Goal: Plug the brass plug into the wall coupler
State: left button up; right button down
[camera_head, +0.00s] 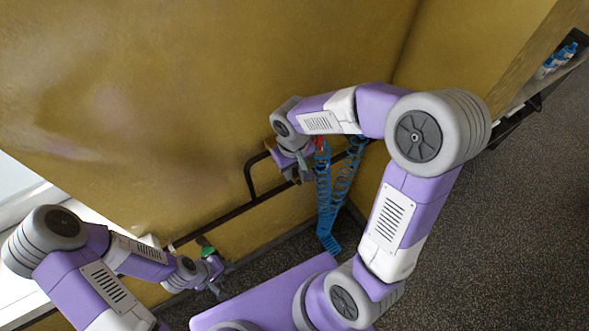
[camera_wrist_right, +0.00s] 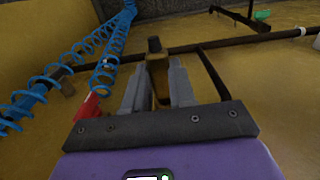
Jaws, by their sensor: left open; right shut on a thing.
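My right gripper (camera_head: 299,175) is close to the yellow wall, beside the dark pipe. In the right wrist view its fingers (camera_wrist_right: 158,78) are shut on the brass plug (camera_wrist_right: 160,84), a yellow-brown body with a dark end (camera_wrist_right: 154,45) pointing away past the fingertips. The plug is hidden by the gripper in the head view. A red part (camera_head: 319,143) is just right of the right gripper; a red part also shows left of the fingers in the wrist view (camera_wrist_right: 89,106). I cannot clearly identify the wall coupler. My left gripper (camera_head: 219,281) is open and empty, low at the left.
A blue coiled hose (camera_head: 325,195) hangs right of the right gripper and crosses the left of the wrist view (camera_wrist_right: 90,50). A dark pipe (camera_head: 228,216) with a bent branch runs along the wall. A green part (camera_head: 207,252) is near the left gripper. A shelf with bottles (camera_head: 556,62) stands far right.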

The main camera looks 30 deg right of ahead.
aim_at(299, 179)
jog(key=shift+w, duration=0.25)
jog(key=shift+s, duration=0.3)
jog(key=shift+s, duration=0.95)
jog(key=shift+s+d+b, duration=0.1)
jog(key=shift+s+b, duration=0.2)
jog(key=shift+s, duration=0.3)
dwell(0.9)
jog(key=shift+w, duration=1.85)
